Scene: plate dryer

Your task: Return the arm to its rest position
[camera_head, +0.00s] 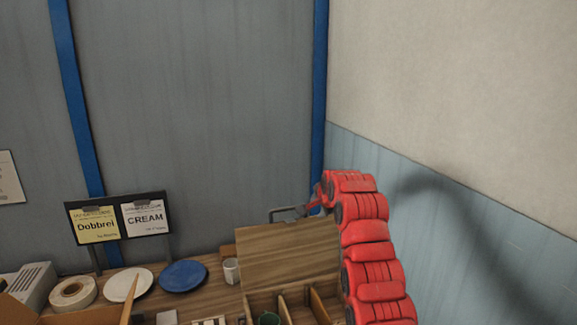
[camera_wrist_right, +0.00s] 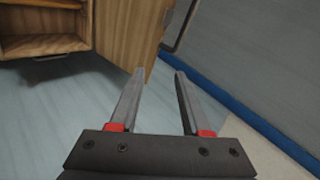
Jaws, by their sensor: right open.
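My right arm is red and rises along the right side of the head view. At its top it bends over to the left, and my right gripper (camera_head: 313,204) shows small there, behind a wooden cabinet (camera_head: 290,254), its fingers hard to make out. In the right wrist view my right gripper (camera_wrist_right: 159,74) is open, with nothing between its two grey fingers. The side of the wooden cabinet (camera_wrist_right: 127,35) is just beyond the fingertips; I cannot tell whether they touch. My left gripper is not in view.
A bent metal bar (camera_head: 287,212) stands by the cabinet's top. A blue plate (camera_head: 183,276), a white plate (camera_head: 128,284), a white cup (camera_head: 232,271) and a tape roll (camera_head: 73,292) are on the wooden table. A sign stand (camera_head: 118,230) is behind them. The wall is close on the right.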

